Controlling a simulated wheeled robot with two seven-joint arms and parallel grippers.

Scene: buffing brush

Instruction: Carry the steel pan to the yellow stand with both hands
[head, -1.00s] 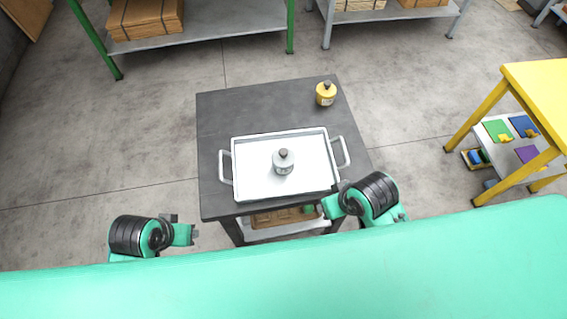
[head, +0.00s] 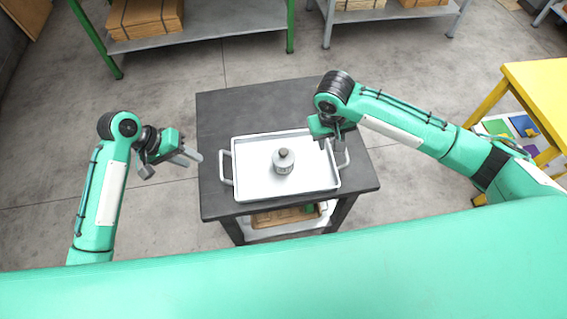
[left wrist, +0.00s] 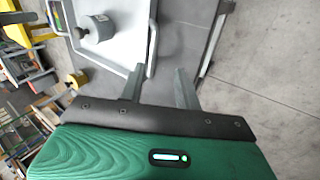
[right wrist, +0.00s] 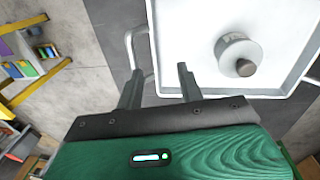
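The steel pan (head: 240,157), a pale tray with a loop handle at each end, lies flat on a dark table (head: 225,115). A grey canister (head: 284,161) stands inside it. My left gripper (head: 174,166) is open and empty, left of the pan's left handle (head: 225,168); in the left wrist view that handle (left wrist: 152,45) is beyond the fingertips. My right gripper (head: 330,145) is over the pan's right end; in the right wrist view it is open (right wrist: 158,78), with the right handle (right wrist: 133,48) just beyond its fingers. The yellow stand (head: 540,90) is at the right.
Shelves with cardboard boxes (head: 145,18) stand at the back. Open floor (head: 430,75) lies between the table and the yellow stand.

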